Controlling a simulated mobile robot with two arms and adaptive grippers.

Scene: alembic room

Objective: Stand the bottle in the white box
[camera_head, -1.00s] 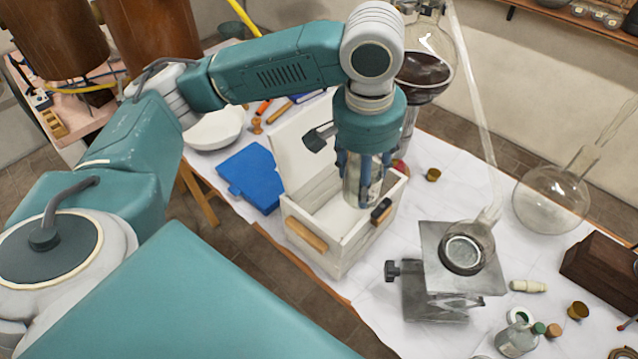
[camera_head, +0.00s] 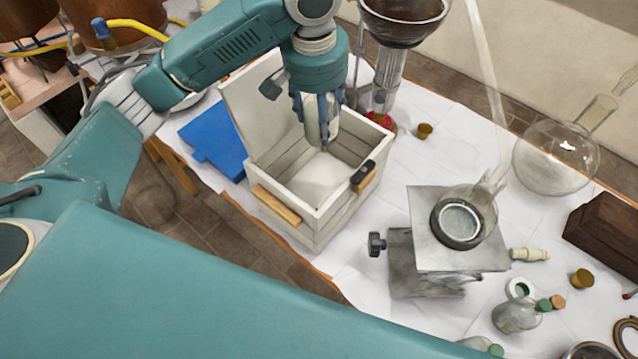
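The white box (camera_head: 285,232) stands open on the white-covered table, with its lid (camera_head: 255,100) raised at the back left. It has wooden handles and a dark latch (camera_head: 363,171) on the right rim. My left gripper (camera_head: 317,125) points down over the back of the box opening. It is shut on the bottle (camera_head: 322,128), a pale glassy cylinder that is upright and partly hidden by the fingers. The visible floor of the box is bare below it. My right gripper is not in view.
A blue flat object (camera_head: 215,140) lies left of the box. A metal jack stand (camera_head: 425,262) with a glass vessel stands to the right. A stand with a dark bowl (camera_head: 402,22) is behind. A round flask (camera_head: 553,158) and dark wooden box (camera_head: 605,228) are farther right.

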